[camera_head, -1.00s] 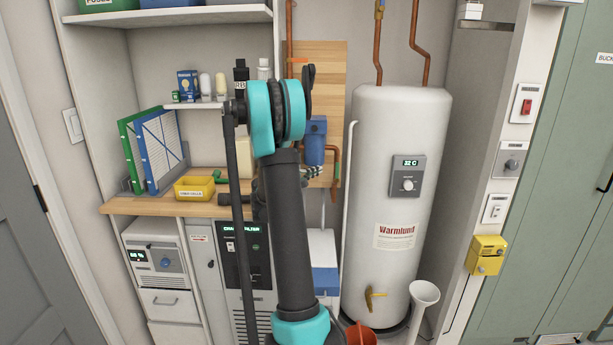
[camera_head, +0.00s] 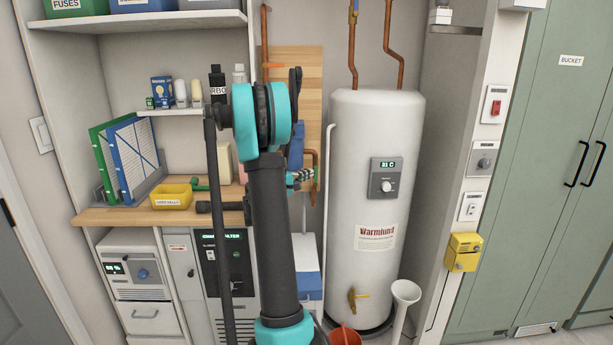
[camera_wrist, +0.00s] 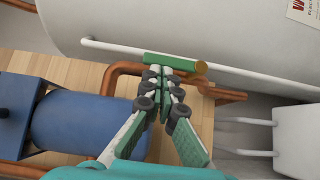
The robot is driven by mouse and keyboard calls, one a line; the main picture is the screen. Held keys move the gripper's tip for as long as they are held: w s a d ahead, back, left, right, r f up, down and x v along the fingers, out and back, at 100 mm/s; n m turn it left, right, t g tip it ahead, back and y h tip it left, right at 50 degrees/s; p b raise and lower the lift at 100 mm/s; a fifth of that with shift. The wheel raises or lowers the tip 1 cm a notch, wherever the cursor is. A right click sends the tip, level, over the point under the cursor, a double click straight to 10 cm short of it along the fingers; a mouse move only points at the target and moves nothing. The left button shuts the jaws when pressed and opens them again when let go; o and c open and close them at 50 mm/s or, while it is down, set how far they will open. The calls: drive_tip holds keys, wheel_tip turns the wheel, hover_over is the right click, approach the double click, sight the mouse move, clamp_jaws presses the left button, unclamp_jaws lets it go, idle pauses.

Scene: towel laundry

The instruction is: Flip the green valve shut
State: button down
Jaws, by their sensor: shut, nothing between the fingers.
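In the wrist view, the green valve handle (camera_wrist: 170,60) is a short flat bar lying crosswise just beyond my fingertips. A round brass-coloured end (camera_wrist: 201,69) shows at its right, near a copper pipe (camera_wrist: 125,70). My gripper (camera_wrist: 164,76) is shut and empty, its fingertips right up against or just short of the handle; I cannot tell whether they touch. In the head view my gripper (camera_head: 305,176) is at the lower wooden backboard, partly behind my arm. The green handle cannot be made out clearly there.
A white water tank (camera_head: 372,150) stands right of the backboard (camera_head: 312,75). A blue filter housing (camera_wrist: 85,122) is close to my gripper. A white pipe (camera_wrist: 130,48) runs along the tank. The yellow bin (camera_head: 172,197) is on the counter at left. An orange-red bucket (camera_head: 344,336) is below.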

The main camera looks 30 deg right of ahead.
drive_tip(key=shift+s+d+r+m+y, duration=0.3)
drive_tip(key=shift+d+m+y, duration=0.1)
drive_tip(key=shift+m+y, duration=0.25)
drive_tip(key=shift+s+d+r+m+y, duration=0.3)
drive_tip(key=shift+d+m+y, duration=0.25)
drive_tip(key=shift+y, duration=0.3)
drive_tip(key=s+d+f+m+t+y, duration=0.2)
drive_tip(key=d+m+y, duration=0.3)
drive_tip(key=y, duration=0.3)
drive_tip(key=shift+s+d+f+t, duration=0.3)
drive_tip(key=shift+s, duration=0.4)
drive_tip(key=shift+d+f, duration=0.1)
drive_tip(key=shift+f, duration=0.05)
